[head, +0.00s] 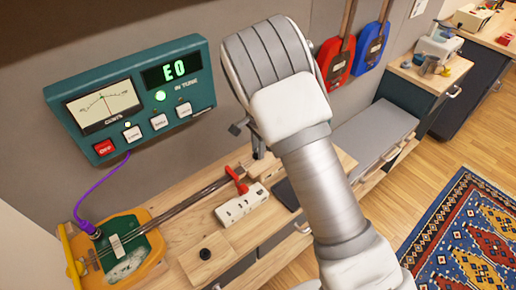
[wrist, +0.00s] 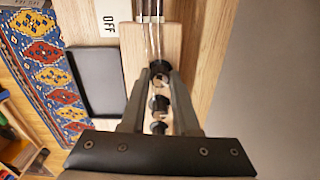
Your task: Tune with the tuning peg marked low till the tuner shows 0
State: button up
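The tuner (head: 131,100) on the wall shows "E0" over the words IN TUNE in green, and a round green light is lit. Its meter needle stands near the middle. An orange and green stringed instrument (head: 121,250) lies on the bench, its neck running to the right. In the wrist view, several dark-knobbed tuning pegs stand in a row on the wooden head (wrist: 155,45). My gripper (wrist: 160,72) has its fingers on both sides of the farthest tuning peg (wrist: 161,68), with no clear gap. Peg markings are not readable. The head view mostly hides my gripper behind my arm.
A white block (head: 242,205) marked OFF and a dark tray (head: 287,193) lie beside the neck. A red clamp-like piece (head: 236,180) sits at the neck. A purple cable (head: 84,197) joins tuner and instrument. Red and blue instruments (head: 371,47) hang on the wall.

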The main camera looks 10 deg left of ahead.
jog(key=o, duration=0.4)
jog(key=shift+o, duration=0.2)
notch_tip(320, 180, up, 18)
jog(key=shift+s+d+f, duration=0.15)
jog(key=shift+f, duration=0.05)
dwell(0.3)
